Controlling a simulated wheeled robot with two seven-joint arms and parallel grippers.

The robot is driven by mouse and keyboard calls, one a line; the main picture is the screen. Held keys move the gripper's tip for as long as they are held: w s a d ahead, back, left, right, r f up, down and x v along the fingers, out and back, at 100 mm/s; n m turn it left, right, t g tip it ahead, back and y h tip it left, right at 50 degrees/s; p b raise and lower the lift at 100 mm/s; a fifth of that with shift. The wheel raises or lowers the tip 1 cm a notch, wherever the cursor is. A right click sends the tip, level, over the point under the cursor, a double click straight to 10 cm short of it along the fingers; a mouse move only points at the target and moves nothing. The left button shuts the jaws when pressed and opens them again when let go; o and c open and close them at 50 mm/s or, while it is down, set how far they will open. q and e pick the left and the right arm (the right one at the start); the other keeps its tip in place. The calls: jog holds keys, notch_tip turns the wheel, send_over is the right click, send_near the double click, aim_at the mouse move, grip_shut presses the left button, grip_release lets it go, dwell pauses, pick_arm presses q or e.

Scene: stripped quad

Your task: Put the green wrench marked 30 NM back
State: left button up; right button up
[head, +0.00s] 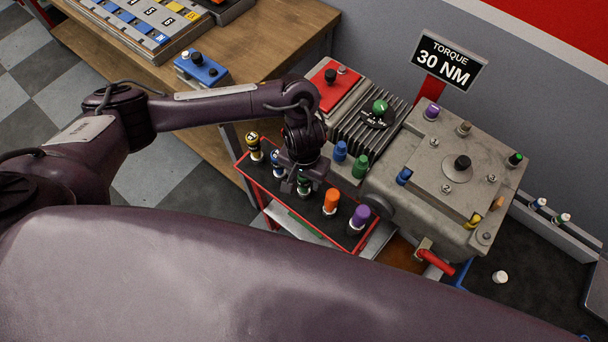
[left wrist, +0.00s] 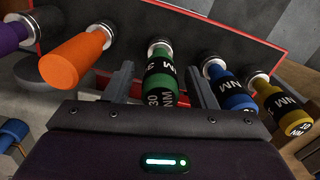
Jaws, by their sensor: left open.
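My left gripper (left wrist: 158,70) is open, with one finger on each side of the green wrench; a gap shows at both fingers. In the head view my left gripper (head: 298,187) is over the middle of the rack (head: 290,217) and mostly hides the green wrench. A sign reading TORQUE 30 NM (head: 446,63) stands behind the machine. My right gripper is not in view.
Orange (head: 331,201) and purple (head: 360,215) wrenches stand right of the gripper, blue (head: 278,162) and yellow (head: 254,145) ones left. A grey machine block (head: 410,160) with knobs adjoins the rack. A wooden bench (head: 190,75) is behind.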

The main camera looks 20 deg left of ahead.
pick_arm(q)
notch_tip(320, 180, up, 11)
jog(key=p, duration=0.3)
jog(key=shift+w+r, duration=0.1)
jog(key=shift+r, duration=0.5)
